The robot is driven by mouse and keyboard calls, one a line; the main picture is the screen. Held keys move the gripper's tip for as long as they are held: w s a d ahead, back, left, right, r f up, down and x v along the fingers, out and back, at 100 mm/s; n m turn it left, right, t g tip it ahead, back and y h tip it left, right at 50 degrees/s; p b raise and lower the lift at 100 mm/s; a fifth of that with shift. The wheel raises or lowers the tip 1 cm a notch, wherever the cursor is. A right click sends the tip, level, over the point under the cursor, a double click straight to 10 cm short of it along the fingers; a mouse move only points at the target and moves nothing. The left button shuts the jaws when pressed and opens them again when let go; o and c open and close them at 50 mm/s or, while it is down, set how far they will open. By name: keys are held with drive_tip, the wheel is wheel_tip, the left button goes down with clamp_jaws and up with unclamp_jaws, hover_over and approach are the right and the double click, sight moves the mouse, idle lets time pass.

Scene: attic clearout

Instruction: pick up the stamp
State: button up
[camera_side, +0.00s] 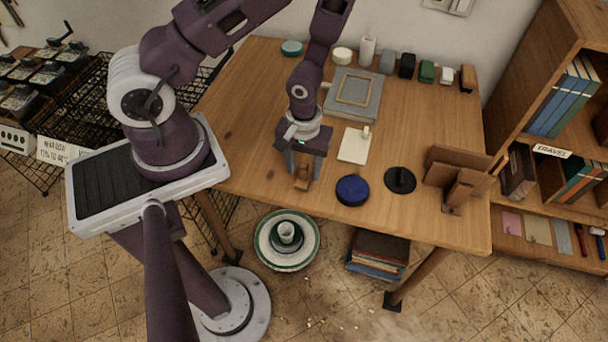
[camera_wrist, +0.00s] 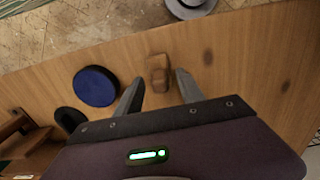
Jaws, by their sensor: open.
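A small brown wooden block, which looks like the stamp (camera_side: 302,181), is on the wooden table near its front edge. In the wrist view the stamp (camera_wrist: 158,72) appears between the tips of my two grey fingers, with a gap on each side. My gripper (camera_side: 303,170) points down at the stamp, open and with nothing held; it also shows in the wrist view (camera_wrist: 159,77). I cannot tell exactly how far down the fingertips reach beside the stamp.
A round blue pad (camera_side: 352,190) and a black disc (camera_side: 400,180) lie to the right on the table (camera_side: 250,110). A wooden stand (camera_side: 457,175) is at the right. Several small items line the back.

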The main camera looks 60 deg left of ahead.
sight(304, 165)
drive_tip(key=shift+f, duration=0.6)
clamp_jaws()
wheel_tip(304, 165, up, 10)
drive_tip(key=shift+r, duration=0.1)
